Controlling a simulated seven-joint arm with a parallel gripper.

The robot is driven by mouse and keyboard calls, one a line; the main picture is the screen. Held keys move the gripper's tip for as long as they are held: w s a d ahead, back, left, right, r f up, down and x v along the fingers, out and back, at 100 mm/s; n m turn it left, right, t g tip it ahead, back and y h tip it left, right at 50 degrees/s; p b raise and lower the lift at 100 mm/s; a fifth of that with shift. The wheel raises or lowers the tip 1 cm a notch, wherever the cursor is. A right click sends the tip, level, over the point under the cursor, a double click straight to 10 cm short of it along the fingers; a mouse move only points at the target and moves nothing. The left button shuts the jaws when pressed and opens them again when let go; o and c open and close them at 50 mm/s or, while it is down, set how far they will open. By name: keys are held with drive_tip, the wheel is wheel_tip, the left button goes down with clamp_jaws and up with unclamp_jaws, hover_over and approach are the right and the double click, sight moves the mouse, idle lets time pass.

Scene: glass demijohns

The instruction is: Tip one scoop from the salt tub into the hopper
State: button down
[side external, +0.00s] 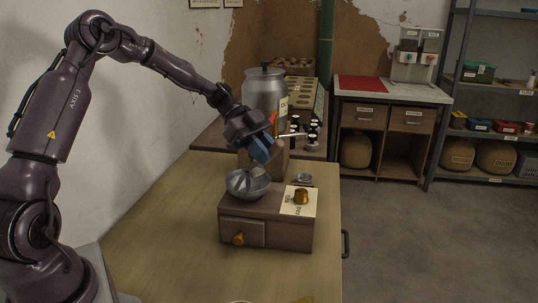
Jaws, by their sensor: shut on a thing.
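My gripper (262,150) is shut and tilted down over the metal bowl-shaped hopper (240,190). Blue parts show at its jaws, and the thing they hold is small and mostly hidden. A small pale grey piece (257,171) shows just below the jaws at the hopper's rim, and looks like part of the scoop. I cannot tell whether it touches the hopper or holds salt. The hopper sits on a brown wooden box with a drawer (242,232). I cannot pick out the salt tub for certain; labels are too small to read.
A brass knob (301,196) sits on a pale card on the box. A small metal dish (304,180) is behind it. A big metal vessel (265,92) and dark bottles (313,132) stand farther back. The table's left part (165,215) is clear. A two-part dispenser (417,55) stands on the far counter.

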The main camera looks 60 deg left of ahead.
drive_tip(key=shift+s+a+r+t+h, duration=0.2)
drive_tip(key=shift+a+h, duration=0.3)
drive_tip(key=shift+h, duration=0.25)
drive_tip(key=shift+s+a+r+t+h, duration=0.1)
drive_tip(key=shift+a+r+t+h, duration=0.15)
drive_tip(key=shift+a+h, duration=0.4)
drive_tip(key=shift+s+a+r+t+h, duration=0.2)
drive_tip(key=shift+a+h, duration=0.2)
drive_tip(key=shift+h, duration=0.4)
drive_tip(key=shift+w+d+y, duration=0.1)
drive_tip(key=shift+d+y, duration=0.3)
drive_tip(key=d+y, duration=0.1)
drive_tip(key=y, duration=0.1)
drive_tip(key=d+f+g+y, duration=0.1)
drive_tip(key=y, duration=0.1)
drive_tip(key=w+d+f+g+y, duration=0.1)
drive_tip(key=d+y, duration=0.1)
drive_tip(key=shift+w, duration=0.1)
drive_tip(key=shift+a+r+y, duration=0.1)
drive_tip(key=shift+r+y, duration=0.15)
drive_tip(key=shift+y, duration=0.55)
drive_tip(key=shift+a+r+g+y, duration=0.1)
drive_tip(key=shift+r+g+y, duration=0.15)
drive_tip(key=shift+g+y, duration=0.6)
drive_tip(key=shift+t+y, duration=0.25)
drive_tip(key=shift+t, duration=0.15)
